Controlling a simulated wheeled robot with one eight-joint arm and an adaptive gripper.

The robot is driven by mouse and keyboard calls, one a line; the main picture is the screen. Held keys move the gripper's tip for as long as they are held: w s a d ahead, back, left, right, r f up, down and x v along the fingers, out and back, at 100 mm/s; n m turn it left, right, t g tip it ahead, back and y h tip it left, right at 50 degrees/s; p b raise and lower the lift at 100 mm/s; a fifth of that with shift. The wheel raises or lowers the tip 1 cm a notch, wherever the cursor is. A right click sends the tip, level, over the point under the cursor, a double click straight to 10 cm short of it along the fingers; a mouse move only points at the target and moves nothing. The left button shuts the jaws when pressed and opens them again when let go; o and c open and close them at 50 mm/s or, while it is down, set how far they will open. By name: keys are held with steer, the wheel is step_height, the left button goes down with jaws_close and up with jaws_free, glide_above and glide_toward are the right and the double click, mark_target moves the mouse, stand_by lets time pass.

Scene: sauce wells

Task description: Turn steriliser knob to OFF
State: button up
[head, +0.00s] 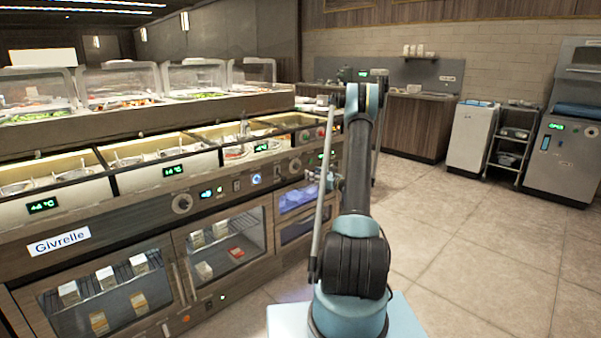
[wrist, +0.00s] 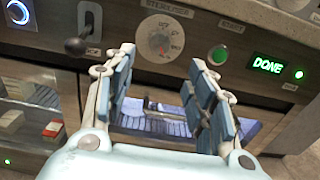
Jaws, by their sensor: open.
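The steriliser knob (wrist: 160,40) is a pale round dial on the brown panel, under a "STERILISER" label in the wrist view. Its markings are too blurred to tell the setting. It also shows small on the counter front in the head view (head: 295,166). My gripper (wrist: 162,57) is open and empty. Its two blue-padded fingers are spread to either side of the knob and below it in the picture, and no contact shows. In the head view my gripper (head: 322,181) is small, close to the counter front and partly hidden by my arm.
A black lever (wrist: 85,38) stands left of the knob. A green button (wrist: 218,56) and a lit "DONE" display (wrist: 267,65) are to its right. Below is a blue-lit steriliser window (wrist: 150,122) with a handle. Open tiled floor (head: 470,240) lies to the right.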

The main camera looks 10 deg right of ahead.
mark_target(298, 168)
steer(key=x, duration=1)
steer(key=shift+w+a, duration=0.2)
steer(key=shift+w, duration=0.05)
steer(key=shift+c, duration=0.5)
steer(key=c, duration=1)
